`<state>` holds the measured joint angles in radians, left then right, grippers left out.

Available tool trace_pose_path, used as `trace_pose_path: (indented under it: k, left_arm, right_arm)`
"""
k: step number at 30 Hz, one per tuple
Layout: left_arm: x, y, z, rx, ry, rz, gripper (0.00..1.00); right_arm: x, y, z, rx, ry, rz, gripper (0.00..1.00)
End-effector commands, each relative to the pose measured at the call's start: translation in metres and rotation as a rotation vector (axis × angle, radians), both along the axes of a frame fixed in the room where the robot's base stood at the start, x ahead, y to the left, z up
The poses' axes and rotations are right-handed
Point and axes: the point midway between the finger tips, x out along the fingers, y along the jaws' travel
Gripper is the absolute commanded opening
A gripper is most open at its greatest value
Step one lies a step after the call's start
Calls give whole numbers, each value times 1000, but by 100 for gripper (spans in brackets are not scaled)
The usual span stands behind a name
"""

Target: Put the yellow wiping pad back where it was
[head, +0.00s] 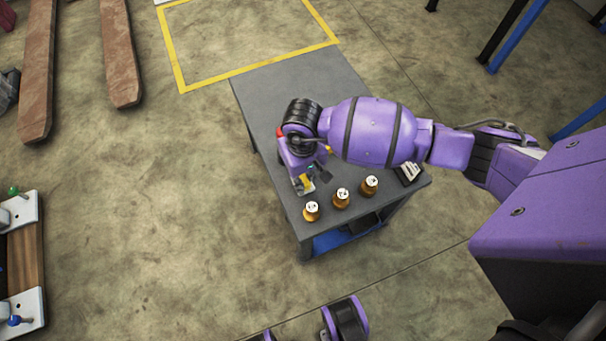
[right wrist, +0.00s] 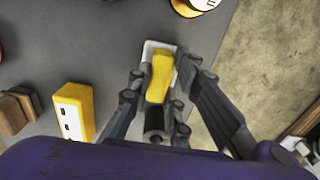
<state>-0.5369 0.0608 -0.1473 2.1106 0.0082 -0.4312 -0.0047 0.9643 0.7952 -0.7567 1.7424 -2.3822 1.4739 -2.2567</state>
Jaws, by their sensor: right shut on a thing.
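The yellow wiping pad (right wrist: 160,76) is between the fingers of my right gripper (right wrist: 163,70) in the right wrist view. A white flat piece (right wrist: 149,48) shows under or just behind the pad; I cannot tell whether the pad touches it. In the head view my right gripper (head: 308,184) points down at the left edge of the grey table (head: 275,88). The pad shows there as a small yellow patch (head: 306,183), partly hidden by the gripper.
Three amber bottles with white labelled tops (head: 341,198) stand along the table's near end. The table's far part is bare.

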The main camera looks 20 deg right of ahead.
Motion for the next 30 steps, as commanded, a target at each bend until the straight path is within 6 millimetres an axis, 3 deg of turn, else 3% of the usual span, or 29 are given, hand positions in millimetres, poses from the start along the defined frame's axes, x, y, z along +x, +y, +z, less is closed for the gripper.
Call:
trace_pose_path:
  k: [7, 8, 12, 23, 30]
  left_arm:
    - [-1, 1, 0, 0, 1, 1, 40]
    - [-1, 1, 0, 0, 1, 1, 40]
    - [-1, 1, 0, 1, 2, 2, 40]
    - [-2, 1, 1, 2, 3, 2, 40]
    - [0, 1, 8, 4, -5, 0, 40]
  right_arm:
    - [1, 0, -1, -1, -2, 1, 0]
    - [1, 0, -2, -1, -2, 1, 20]
    - [1, 0, -1, -1, -2, 1, 37]
    - [1, 0, 3, -1, -3, 1, 37]
    - [3, -1, 43, -3, -7, 4, 37]
